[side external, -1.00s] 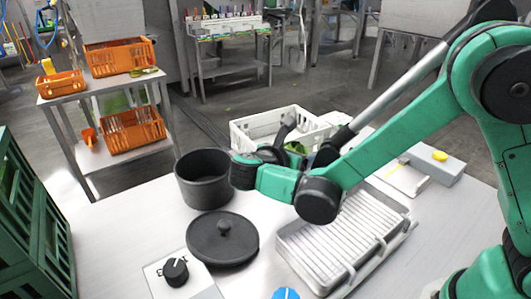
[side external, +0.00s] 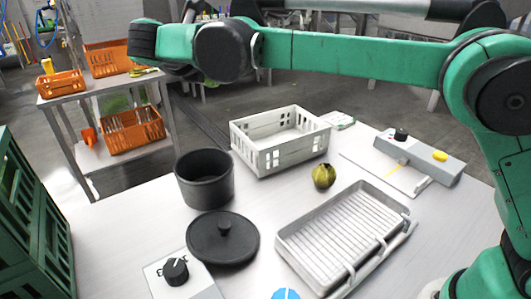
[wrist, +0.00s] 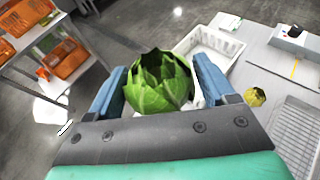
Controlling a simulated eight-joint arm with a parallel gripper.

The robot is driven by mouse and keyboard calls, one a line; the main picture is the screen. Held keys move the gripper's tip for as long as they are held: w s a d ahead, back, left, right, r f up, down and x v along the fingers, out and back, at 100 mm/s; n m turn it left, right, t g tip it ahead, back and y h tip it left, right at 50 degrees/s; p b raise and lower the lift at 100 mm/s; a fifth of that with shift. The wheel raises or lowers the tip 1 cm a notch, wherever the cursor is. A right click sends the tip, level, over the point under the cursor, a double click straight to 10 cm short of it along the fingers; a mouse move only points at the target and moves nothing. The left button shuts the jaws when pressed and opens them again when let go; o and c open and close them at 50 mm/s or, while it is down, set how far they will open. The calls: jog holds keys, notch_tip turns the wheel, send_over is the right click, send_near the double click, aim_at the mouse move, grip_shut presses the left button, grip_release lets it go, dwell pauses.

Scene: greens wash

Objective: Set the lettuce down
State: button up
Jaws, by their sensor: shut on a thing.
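The lettuce (wrist: 160,88) is a leafy green head with a dark hollow at its top. My gripper (wrist: 158,78) is shut on it, with a blue finger on either side in the wrist view. The lettuce is held up in the air, clear of the table. In the side view my arm is stretched across the top toward the left, and the fingers and lettuce cannot be made out there.
A white crate (side external: 262,161) stands empty on the table. A small yellow-green round thing (side external: 323,176) lies before it. Nearby are a black pot (side external: 204,190), its lid (side external: 223,247) and a ribbed tray (side external: 345,234). Orange crates (side external: 133,133) stand on a shelf at left.

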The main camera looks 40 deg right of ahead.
jog(key=w+a+r+n+t, duration=0.1)
jog(key=w+a, duration=0.1)
jog(key=a, duration=0.1)
jog(key=y, duration=0.1)
send_near(204, 160)
jog(key=d, duration=0.1)
jog(key=w+d+r, duration=0.1)
jog(key=d, duration=0.2)
jog(key=shift+w+d+r, duration=0.1)
jog(key=shift+w+r, duration=0.1)
jog(key=shift+w, duration=0.15)
jog(key=shift+f, duration=0.1)
jog(key=shift+f, duration=0.35)
jog(key=shift+f, duration=0.15)
jog(key=o, duration=1.2)
jog(key=shift+f, duration=0.1)
